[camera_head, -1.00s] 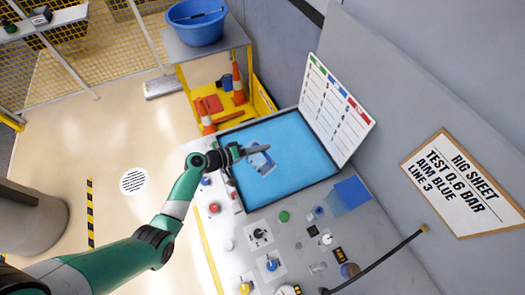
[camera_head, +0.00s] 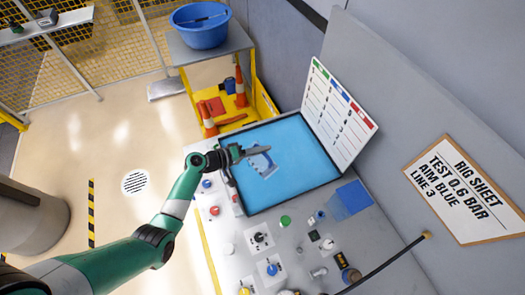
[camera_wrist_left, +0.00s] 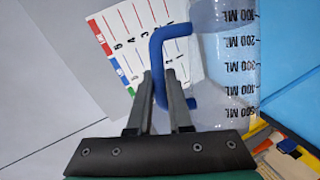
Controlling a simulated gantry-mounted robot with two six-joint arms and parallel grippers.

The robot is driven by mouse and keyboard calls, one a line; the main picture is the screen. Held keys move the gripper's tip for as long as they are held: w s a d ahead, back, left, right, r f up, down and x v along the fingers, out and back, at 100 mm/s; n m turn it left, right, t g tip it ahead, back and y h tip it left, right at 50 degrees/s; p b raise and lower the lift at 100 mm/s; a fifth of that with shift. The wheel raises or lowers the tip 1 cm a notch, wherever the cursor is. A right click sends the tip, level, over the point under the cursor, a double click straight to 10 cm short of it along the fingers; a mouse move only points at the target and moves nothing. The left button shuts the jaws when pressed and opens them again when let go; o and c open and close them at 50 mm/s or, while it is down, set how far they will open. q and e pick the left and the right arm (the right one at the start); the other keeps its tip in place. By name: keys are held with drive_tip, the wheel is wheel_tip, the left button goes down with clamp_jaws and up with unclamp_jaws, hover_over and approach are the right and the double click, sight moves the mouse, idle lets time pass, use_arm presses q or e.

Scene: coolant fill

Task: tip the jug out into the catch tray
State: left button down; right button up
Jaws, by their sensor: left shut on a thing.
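The catch tray (camera_head: 305,168) is a shallow blue tray with a dark rim at the far end of the grey bench. My left gripper (camera_head: 240,154) is over the tray's left part. It is shut on the blue handle (camera_wrist_left: 157,62) of the clear jug (camera_wrist_left: 222,62), whose ML marks show upside down in the left wrist view. In the head view the jug (camera_head: 262,164) looks small and pale over the tray. Its exact tilt and any liquid in it cannot be told. My right gripper is not in view.
A white chart board (camera_head: 340,112) stands along the tray's far right edge. Knobs and small fittings crowd the near bench, with a blue container (camera_head: 349,198) beside the tray. A black hose (camera_head: 385,260) lies right. A yellow cart with a blue basin (camera_head: 200,25) stands beyond.

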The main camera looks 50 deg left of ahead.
use_arm(q)
drive_tip(key=shift+a+r, duration=0.15)
drive_tip(key=shift+a, duration=0.1)
drive_tip(key=shift+a+r, duration=0.15)
drive_tip(key=shift+r, duration=0.1)
drive_tip(key=shift+a+r+n+h+p, duration=0.3)
drive_tip(key=shift+a+n+h+p, duration=0.25)
drive_tip(key=shift+p, duration=1.6)
drive_tip(key=shift+d, duration=0.1)
drive_tip(key=shift+f, duration=0.1)
